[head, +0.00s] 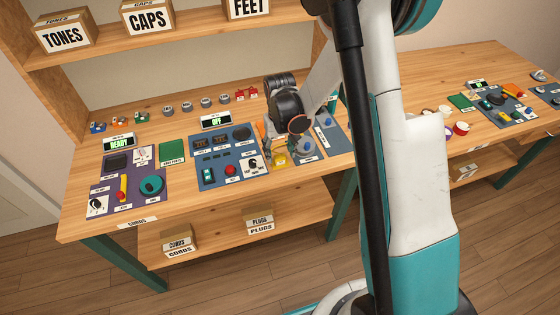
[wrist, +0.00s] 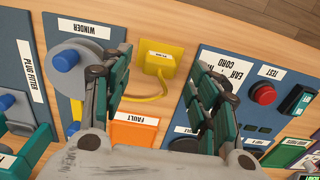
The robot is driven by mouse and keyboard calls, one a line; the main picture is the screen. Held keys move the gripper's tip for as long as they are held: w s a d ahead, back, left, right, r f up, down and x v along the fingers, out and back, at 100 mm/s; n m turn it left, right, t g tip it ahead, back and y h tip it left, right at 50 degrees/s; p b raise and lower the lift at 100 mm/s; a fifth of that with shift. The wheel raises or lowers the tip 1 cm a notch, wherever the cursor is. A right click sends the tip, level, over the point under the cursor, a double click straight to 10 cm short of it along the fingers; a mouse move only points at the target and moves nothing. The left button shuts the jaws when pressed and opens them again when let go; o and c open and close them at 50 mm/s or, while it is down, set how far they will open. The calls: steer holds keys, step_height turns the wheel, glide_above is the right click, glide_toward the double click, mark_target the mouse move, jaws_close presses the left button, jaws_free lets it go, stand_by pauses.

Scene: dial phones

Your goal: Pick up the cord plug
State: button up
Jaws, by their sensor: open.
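A yellow block with a small white label (wrist: 165,58) lies near the top middle of the wrist view, and a thin yellow cord (wrist: 150,97) curls from it. It looks like the cord plug, but its label is too small to read. It also shows as a yellow piece in the head view (head: 280,160), just below my gripper. My gripper (wrist: 160,70) is open and empty, pointing down over the bench. Its two fingers stand on either side of the yellow block in the picture, apart from it. I cannot tell the height gap.
The winder panel (wrist: 75,20) with its grey disc and blue knob is left of the fingers. The ear cord panel (wrist: 225,62) with a red button is on the right. An orange fault card (wrist: 133,132) lies between the fingers. Shelf boxes (head: 150,14) stand behind the bench.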

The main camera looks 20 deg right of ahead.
mark_target(280, 156)
step_height(280, 156, down, 3)
steer(key=shift+f+b, duration=0.1)
steer(key=shift+b, duration=0.25)
steer(key=c, duration=1.1)
